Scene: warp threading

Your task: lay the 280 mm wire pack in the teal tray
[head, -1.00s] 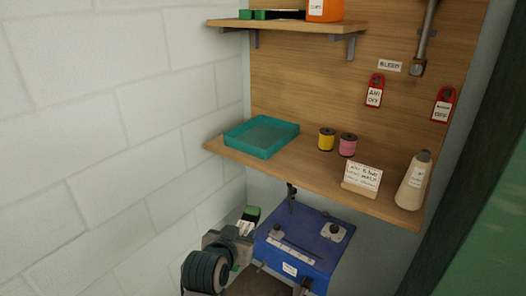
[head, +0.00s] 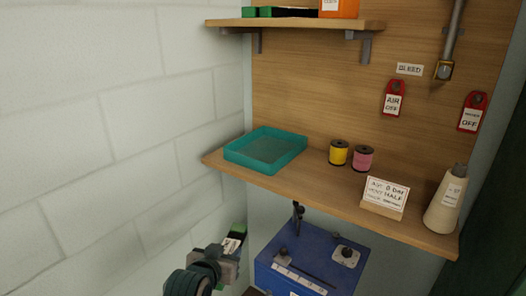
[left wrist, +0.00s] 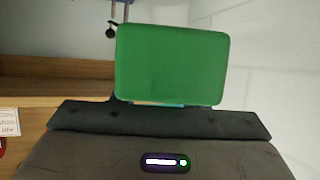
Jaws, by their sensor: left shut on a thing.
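The teal tray (head: 270,164) sits at the left end of the wooden shelf in the head view. No contents show in it. My left gripper (head: 228,252) is at the lower left, below and in front of the shelf. It is shut on a pack with a green end and a white label (head: 233,243), apart from the tray. In the left wrist view the pack's green end (left wrist: 172,65) fills the space past the gripper. Its length marking cannot be read. My right gripper is not in view.
Yellow (head: 339,152) and pink (head: 363,158) spools, a card (head: 385,195) and a white cone (head: 446,202) stand on the wooden shelf (head: 325,191). A blue box (head: 310,265) is below. An upper shelf (head: 300,27) holds more packs. The pale wall is close on the left.

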